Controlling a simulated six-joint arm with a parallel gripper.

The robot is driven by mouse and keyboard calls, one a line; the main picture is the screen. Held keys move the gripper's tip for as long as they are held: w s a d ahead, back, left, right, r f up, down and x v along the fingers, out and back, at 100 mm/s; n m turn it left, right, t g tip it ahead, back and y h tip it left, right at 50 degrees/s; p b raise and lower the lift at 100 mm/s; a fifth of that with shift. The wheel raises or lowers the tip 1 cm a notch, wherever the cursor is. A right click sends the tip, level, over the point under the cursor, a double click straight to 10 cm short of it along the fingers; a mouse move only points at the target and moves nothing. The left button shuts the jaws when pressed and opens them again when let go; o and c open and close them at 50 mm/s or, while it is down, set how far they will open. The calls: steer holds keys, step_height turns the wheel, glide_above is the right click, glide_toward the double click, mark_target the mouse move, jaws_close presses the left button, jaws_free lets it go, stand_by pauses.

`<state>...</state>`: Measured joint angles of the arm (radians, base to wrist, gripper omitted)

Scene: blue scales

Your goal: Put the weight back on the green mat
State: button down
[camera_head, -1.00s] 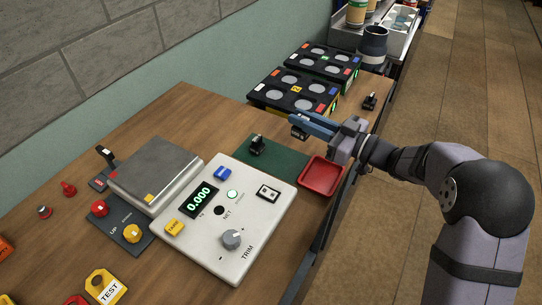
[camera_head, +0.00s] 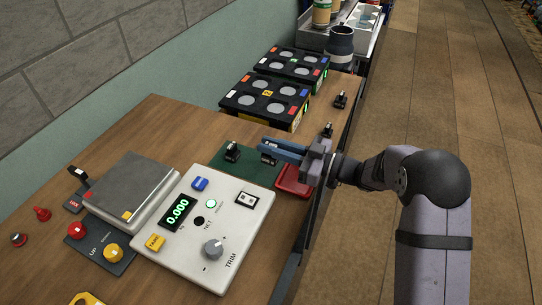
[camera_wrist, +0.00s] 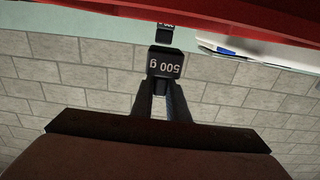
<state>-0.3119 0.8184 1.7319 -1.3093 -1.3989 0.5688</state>
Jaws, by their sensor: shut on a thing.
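My gripper (camera_head: 264,146) is shut on a black weight (camera_head: 268,158), which hangs below the blue fingers over the green mat (camera_head: 232,169). In the wrist view the held weight (camera_wrist: 165,66) reads "500 g", upside down, between the finger ends. I cannot tell whether its base touches the mat. A second black weight (camera_head: 232,152) stands on the mat just left of the held one. Part of the mat is hidden behind my gripper and the scale panel.
The scale panel (camera_head: 185,245) reads 0.000, and its grey pan (camera_head: 138,190) is empty. A red tray (camera_head: 292,184) sits under my wrist. Black weights stand at the table's right edge (camera_head: 327,131) and farther back (camera_head: 341,100). Black racks (camera_head: 266,93) stand behind.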

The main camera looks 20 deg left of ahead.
mark_target(278, 161)
steer(key=shift+f+p, duration=0.3)
steer(key=shift+f, duration=1.7)
steer(key=shift+f, duration=0.2)
steer(key=c, duration=1.7)
jaws_free()
steer(key=shift+r, duration=0.1)
steer(key=shift+d, duration=0.2)
steer(key=d+b, duration=0.2)
steer(key=d, duration=0.9)
steer(key=shift+d+b, duration=0.35)
steer(key=shift+w, duration=0.1)
